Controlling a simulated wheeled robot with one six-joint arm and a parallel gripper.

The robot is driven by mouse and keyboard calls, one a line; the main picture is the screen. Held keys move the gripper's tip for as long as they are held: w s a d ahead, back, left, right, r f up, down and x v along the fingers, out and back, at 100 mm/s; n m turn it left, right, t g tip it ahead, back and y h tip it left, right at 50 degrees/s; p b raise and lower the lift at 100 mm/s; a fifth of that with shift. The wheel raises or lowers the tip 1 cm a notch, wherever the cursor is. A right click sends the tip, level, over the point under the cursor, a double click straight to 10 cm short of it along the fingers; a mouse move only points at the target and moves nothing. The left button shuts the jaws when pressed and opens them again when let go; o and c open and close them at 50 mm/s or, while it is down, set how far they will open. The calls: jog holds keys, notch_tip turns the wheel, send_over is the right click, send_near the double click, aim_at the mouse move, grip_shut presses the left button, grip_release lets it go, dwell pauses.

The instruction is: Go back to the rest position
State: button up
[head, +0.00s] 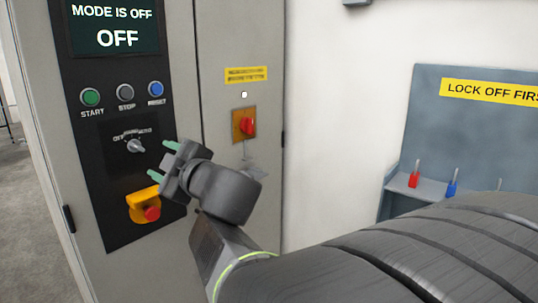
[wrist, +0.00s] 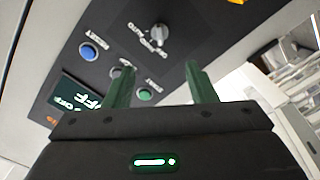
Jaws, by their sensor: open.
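My gripper (head: 156,160) is open and empty in front of the control cabinet, its two green fingers spread apart. It is just right of and below the mode selector knob (head: 135,146), and above and right of the red emergency stop button (head: 152,213) on its yellow base. The wrist view shows my gripper (wrist: 160,72) with the fingers apart and nothing between them. The selector knob (wrist: 159,33) appears beyond the fingertips there. The display (head: 117,27) reads "MODE IS OFF" and "OFF".
Green start (head: 91,97), grey stop (head: 125,92) and blue reset (head: 156,88) buttons sit above the knob. A red rotary switch (head: 246,125) is on the cabinet's right door. A lock-off board (head: 440,125) with red and blue padlocks is at the right.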

jog(key=b+x, duration=0.2)
jog(key=x, duration=1.1)
jog(key=shift+w+a+f, duration=0.1)
jog(key=shift+w+a, duration=0.05)
jog(key=shift+a, duration=0.15)
jog(key=shift+r+m+p, duration=0.3)
jog(key=shift+m+p, duration=0.1)
jog(key=shift+p, duration=0.35)
jog(key=shift+d+r+m+p, duration=0.15)
jog(key=shift+d+m+p, duration=0.1)
jog(key=shift+m+p, duration=1.45)
jog(key=shift+m, duration=0.1)
jog(key=m+p, duration=0.5)
jog(key=p, duration=0.2)
jog(key=shift+d+m, duration=0.1)
jog(key=shift+m, duration=0.2)
jog(key=b, duration=0.2)
send_near(137, 145)
jog(key=x, duration=0.3)
jog(key=shift+w, duration=0.3)
jog(key=shift+d, duration=0.1)
